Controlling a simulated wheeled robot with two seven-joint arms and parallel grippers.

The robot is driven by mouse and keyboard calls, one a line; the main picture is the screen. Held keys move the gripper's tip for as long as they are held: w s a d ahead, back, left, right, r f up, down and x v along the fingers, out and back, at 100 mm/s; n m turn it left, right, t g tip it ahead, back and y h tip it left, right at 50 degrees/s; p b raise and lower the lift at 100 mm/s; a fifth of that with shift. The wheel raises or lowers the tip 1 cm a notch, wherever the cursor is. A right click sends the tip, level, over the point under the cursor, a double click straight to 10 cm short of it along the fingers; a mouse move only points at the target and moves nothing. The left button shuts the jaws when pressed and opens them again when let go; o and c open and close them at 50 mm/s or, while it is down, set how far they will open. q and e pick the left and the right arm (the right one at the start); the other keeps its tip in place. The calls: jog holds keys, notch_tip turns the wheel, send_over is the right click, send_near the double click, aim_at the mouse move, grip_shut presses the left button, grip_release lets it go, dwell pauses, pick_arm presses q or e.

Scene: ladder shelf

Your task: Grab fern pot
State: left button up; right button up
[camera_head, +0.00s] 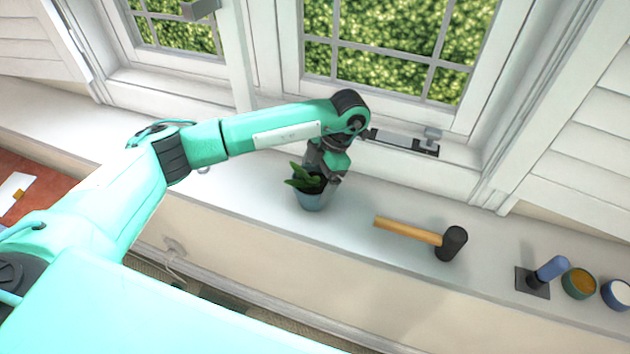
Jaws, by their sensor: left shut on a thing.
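The fern pot (311,202) is a small blue-grey pot with green leaves. It stands upright on the white window sill, near the middle of the head view. My left arm reaches in from the left, and my left gripper (322,179) points down at the plant. It is shut on the fern pot at its upper right side. The fingertips are small here and partly hidden by the leaves and the wrist. My right gripper is not in view.
A mallet (425,235) with a wooden handle and black head lies right of the pot. Farther right are a blue-handled tool (549,270), a tub with orange-brown contents (578,284) and a tub with white contents (617,294). The window (390,55) stands behind the sill (245,190).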

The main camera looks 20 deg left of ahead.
pick_arm(q)
notch_tip(320, 180, up, 20)
jog(key=b, duration=0.3)
dwell(0.3)
